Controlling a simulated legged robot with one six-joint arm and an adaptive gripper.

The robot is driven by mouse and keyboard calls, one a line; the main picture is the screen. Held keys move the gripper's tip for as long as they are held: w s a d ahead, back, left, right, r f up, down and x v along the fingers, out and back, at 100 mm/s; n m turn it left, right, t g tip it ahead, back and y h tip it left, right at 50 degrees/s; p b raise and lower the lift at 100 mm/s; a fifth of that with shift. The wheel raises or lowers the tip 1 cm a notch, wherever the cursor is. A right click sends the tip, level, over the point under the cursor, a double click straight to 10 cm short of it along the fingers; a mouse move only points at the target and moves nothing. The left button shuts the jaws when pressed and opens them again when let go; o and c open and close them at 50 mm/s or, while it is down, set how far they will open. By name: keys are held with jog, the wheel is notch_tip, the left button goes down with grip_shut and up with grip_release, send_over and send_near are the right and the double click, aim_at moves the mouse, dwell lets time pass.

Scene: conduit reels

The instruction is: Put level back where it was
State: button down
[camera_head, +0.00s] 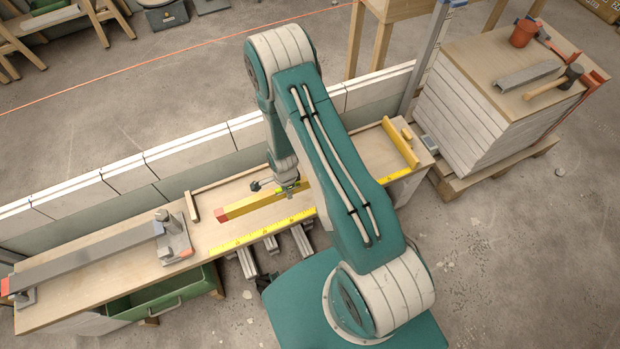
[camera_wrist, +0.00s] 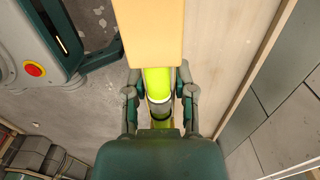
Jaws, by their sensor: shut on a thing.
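The level is a long yellow bar with a red end cap (camera_head: 236,210) and a bright green vial section. It lies lengthwise over the middle of the wooden workbench (camera_head: 205,237) in the head view. My gripper (camera_head: 288,188) is shut around the level near the green section. In the wrist view, the level (camera_wrist: 148,30) runs up from between the fingers of my gripper (camera_wrist: 160,95), with the bench to its right and floor to its left. Whether the level touches the bench is unclear. My arm hides part of the bench and the level's right end.
A yellow measuring strip (camera_head: 262,231) runs along the bench's front edge. A grey bar with clamp-like supports (camera_head: 90,252) occupies the left end. A yellow rail (camera_head: 400,143) stands at the right end. A low block wall (camera_head: 172,158) backs the bench. A green drawer (camera_head: 165,297) sits below.

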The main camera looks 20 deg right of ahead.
jog(key=w+d+f, duration=0.2)
jog(key=d+f, duration=0.1)
jog(key=w+d+f, duration=0.2)
jog(key=d+f, duration=0.1)
jog(key=d, duration=0.1)
jog(key=w+d+f, duration=0.2)
jog(key=d, duration=0.1)
jog(key=shift+d+f, duration=0.2)
jog(key=shift+f, duration=0.2)
jog(key=shift+w+d+f, duration=0.1)
jog(key=shift+w+f, duration=0.05)
jog(key=shift+f, duration=0.05)
notch_tip(320, 180, down, 3)
jog(key=shift+f, duration=0.1)
jog(key=shift+w+d, duration=0.1)
jog(key=shift+d, duration=0.05)
jog(key=shift+f, duration=0.1)
jog(key=shift+c, duration=2.2)
grip_release()
